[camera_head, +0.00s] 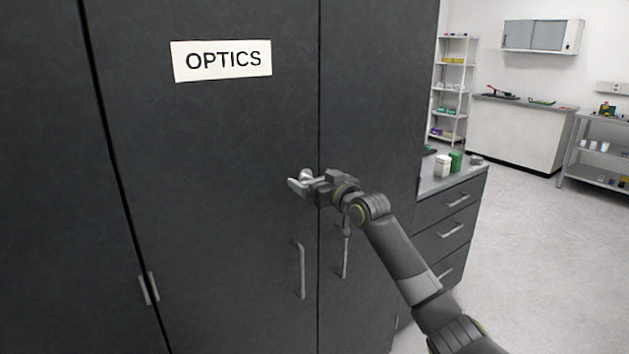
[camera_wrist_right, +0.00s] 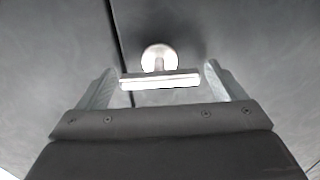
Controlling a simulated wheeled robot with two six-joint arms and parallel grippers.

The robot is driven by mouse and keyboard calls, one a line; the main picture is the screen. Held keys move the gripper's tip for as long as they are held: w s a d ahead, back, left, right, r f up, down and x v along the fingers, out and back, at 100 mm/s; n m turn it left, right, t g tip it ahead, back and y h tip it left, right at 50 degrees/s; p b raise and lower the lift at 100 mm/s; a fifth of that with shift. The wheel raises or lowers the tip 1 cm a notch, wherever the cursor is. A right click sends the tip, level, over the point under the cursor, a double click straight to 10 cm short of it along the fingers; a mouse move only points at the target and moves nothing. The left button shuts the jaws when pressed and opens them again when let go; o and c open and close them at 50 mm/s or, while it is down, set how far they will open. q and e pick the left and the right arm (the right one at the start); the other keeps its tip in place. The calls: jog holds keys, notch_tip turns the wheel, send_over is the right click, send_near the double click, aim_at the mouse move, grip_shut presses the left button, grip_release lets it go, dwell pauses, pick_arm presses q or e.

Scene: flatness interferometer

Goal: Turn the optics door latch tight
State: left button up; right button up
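The optics door (camera_head: 215,180) is a dark grey cabinet door with a white "OPTICS" label (camera_head: 222,60). It looks closed. The latch (camera_wrist_right: 160,80) in the right wrist view is a pale metal bar on a round base beside the door seam. The bar lies roughly level in that view. My right gripper (camera_wrist_right: 160,88) is open, with one finger off each end of the bar; whether either touches it I cannot tell. In the head view my right gripper (camera_head: 303,185) is at the latch and hides most of it. My left gripper is out of view.
Below the gripper are a door handle (camera_head: 300,270) and a second handle (camera_head: 345,257) on the neighbouring door. A drawer unit (camera_head: 450,210) with small jars on top stands to the right. Open floor (camera_head: 540,260) lies beyond it, with shelves (camera_head: 452,90) behind.

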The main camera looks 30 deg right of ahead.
jog(key=c, duration=0.9)
jog(key=m+p, duration=0.2)
jog(key=p, duration=0.1)
jog(key=shift+r, duration=0.15)
jog(key=m+p, duration=0.4)
jog(key=m, duration=0.1)
jog(key=shift+d+m+p, duration=0.15)
jog(key=shift+m+p, duration=0.25)
jog(key=m+p, duration=0.3)
jog(key=m, duration=0.2)
jog(key=shift+d+p, duration=0.1)
jog(key=shift+p, duration=0.3)
jog(key=shift+f+m+p, duration=0.2)
jog(key=shift+m+p, duration=0.3)
jog(key=shift+m, duration=0.6)
jog(key=shift+f+m+p, duration=0.2)
jog(key=shift+m+p, duration=0.3)
jog(key=shift+m, duration=0.6)
